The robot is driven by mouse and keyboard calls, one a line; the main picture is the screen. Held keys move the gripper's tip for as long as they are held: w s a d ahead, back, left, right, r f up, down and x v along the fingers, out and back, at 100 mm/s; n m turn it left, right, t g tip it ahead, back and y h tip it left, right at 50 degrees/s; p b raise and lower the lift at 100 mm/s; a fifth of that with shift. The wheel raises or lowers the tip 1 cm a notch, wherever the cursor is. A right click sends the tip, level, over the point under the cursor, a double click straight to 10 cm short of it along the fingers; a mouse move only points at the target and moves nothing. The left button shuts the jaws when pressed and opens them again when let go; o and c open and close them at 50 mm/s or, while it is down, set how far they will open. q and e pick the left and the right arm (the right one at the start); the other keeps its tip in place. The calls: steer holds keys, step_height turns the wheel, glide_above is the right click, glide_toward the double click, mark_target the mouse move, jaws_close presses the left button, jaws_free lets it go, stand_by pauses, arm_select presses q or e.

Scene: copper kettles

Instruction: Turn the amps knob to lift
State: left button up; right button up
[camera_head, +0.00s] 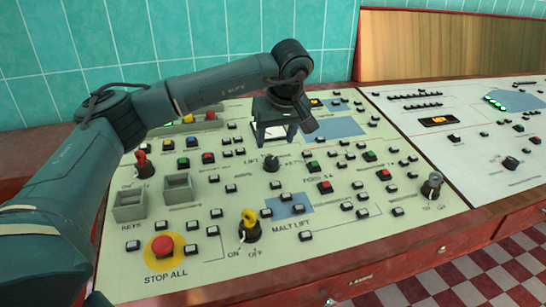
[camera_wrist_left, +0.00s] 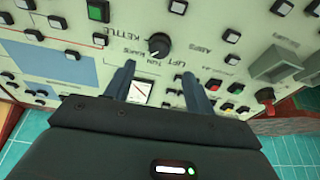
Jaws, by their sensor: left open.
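The black amps knob (camera_head: 271,163) stands on the cream control panel (camera_head: 330,235), just right of the word LIFT in the head view. In the left wrist view the knob (camera_wrist_left: 159,45) lies beyond my fingertips, amid the labels LIFT, KETTLE and AMPS. Which label its pointer faces is too small to tell. My left gripper (camera_head: 275,138) is open and empty, behind the knob and apart from it. In the left wrist view its two fingers (camera_wrist_left: 159,70) frame a small white meter (camera_wrist_left: 140,90). My right gripper is not in view.
Many small buttons surround the knob. A yellow key switch (camera_head: 249,226), a red stop button (camera_head: 163,246), grey bins (camera_head: 130,206) and a red-topped switch (camera_head: 143,165) stand toward the front and left. A second panel (camera_head: 480,130) adjoins at right. Teal tiles rise behind.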

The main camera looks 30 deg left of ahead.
mark_target(272, 160)
arm_select(q)
steer(key=x, duration=0.8)
steer(key=shift+d, duration=0.1)
steer(key=shift+r, duration=0.1)
steer(key=c, duration=1)
